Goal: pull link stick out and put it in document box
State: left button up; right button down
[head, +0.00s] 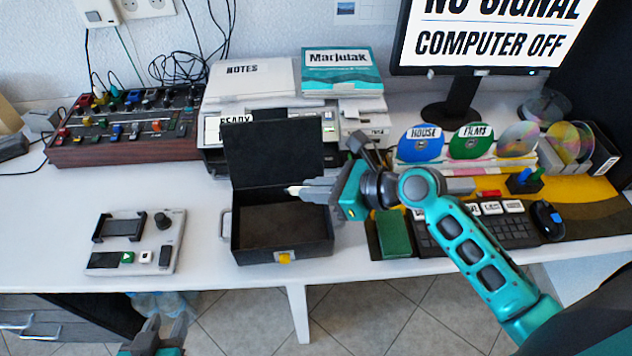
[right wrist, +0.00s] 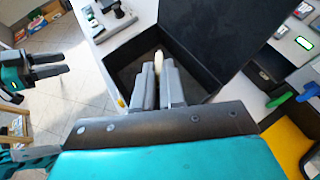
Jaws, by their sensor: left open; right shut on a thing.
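The document box (head: 300,257) is a black case with a yellow latch, standing open on the white desk with its lid up at the back. My right gripper (head: 312,191) is shut on a small pale link stick (head: 292,190) and holds it above the box opening, near its right side. The stick's whitish tip pokes out past the fingers in the right wrist view (right wrist: 158,60), over the box's dark inside; the fingers hide the rest. My left gripper (head: 167,325) is open and empty, low in front of the desk's front edge.
A small grey control panel (head: 165,258) lies left of the box. A printer (head: 343,131) stands behind the lid. A green block (head: 393,234) and keyboard (head: 470,235) are to the right. Bare desk lies between panel and box.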

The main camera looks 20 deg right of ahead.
jog(key=shift+f+b, duration=0.55)
jog(key=shift+f, duration=1.45)
jog(key=c, duration=1.1)
grip_release()
jog(key=shift+c, duration=0.2)
jog(key=p+v, duration=0.1)
jog(key=v, duration=1.2)
jog(key=shift+p, duration=0.3)
jog(key=shift+f, duration=0.1)
